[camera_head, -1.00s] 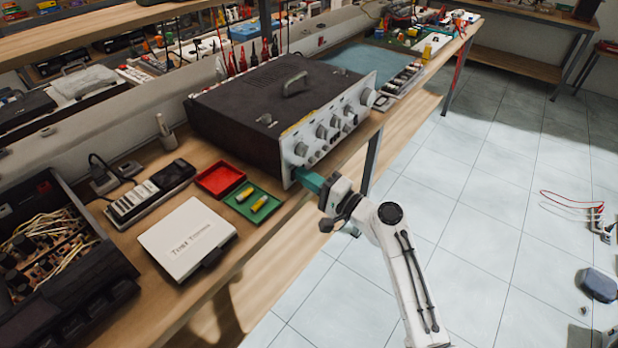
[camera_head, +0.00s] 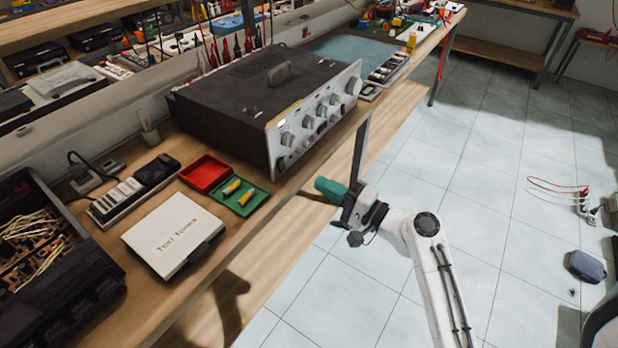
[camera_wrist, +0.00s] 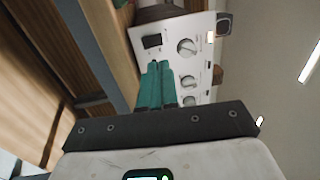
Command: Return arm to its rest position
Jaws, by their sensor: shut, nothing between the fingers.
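My white arm reaches up from the lower right in the head view. My gripper (camera_head: 326,187) with teal fingers is shut and empty, just off the bench's front edge and in front of the dark instrument box (camera_head: 262,100). In the wrist view the teal fingers (camera_wrist: 157,68) lie together, pointing toward the instrument's pale front panel (camera_wrist: 172,58) with its knobs and a dark switch. A clear gap shows between the fingertips and the panel in the head view.
The wooden bench (camera_head: 290,190) runs diagonally, carrying a red tray (camera_head: 205,172), a green tray (camera_head: 243,197) with yellow cylinders, and a white box (camera_head: 173,235). A lower shelf (camera_head: 270,265) juts below. Tiled floor (camera_head: 480,190) is open at right; a blue-grey object (camera_head: 585,266) lies there.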

